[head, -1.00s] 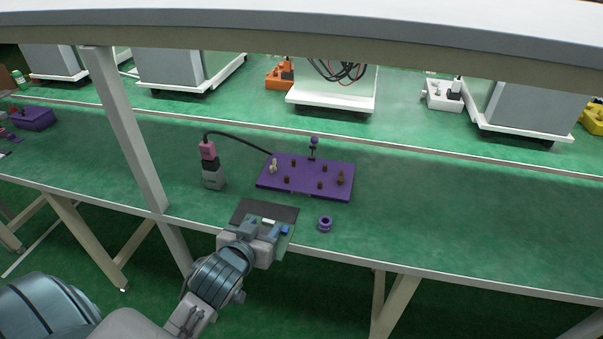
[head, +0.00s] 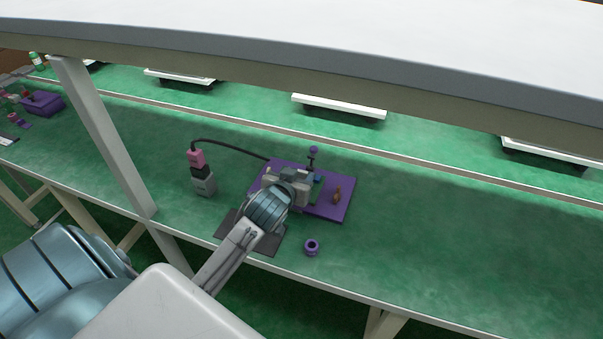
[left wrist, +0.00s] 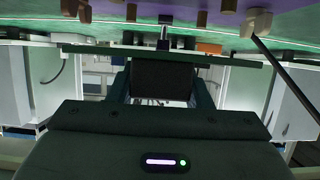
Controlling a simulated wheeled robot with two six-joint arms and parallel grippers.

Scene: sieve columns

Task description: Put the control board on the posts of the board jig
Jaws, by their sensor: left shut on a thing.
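The purple board jig (head: 328,210) lies on the green bench in the head view, with a brown knob (head: 337,196) near its right end. My left gripper (head: 300,188) is over the jig and hides most of its posts. It is shut on the control board, a thin green edge (head: 318,188) just right of the jaws. In the left wrist view, which is upside down, the board (left wrist: 90,49) shows edge-on across the jaws. Several brown posts (left wrist: 200,18) of the jig are close to it, apparently with a small gap. Post-to-hole alignment cannot be told. My right gripper is not in view.
A pink and grey tool (head: 203,182) with a black cable stands left of the jig. A purple ring (head: 312,247) and a dark mat (head: 262,241) lie in front. The bench to the right is clear.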

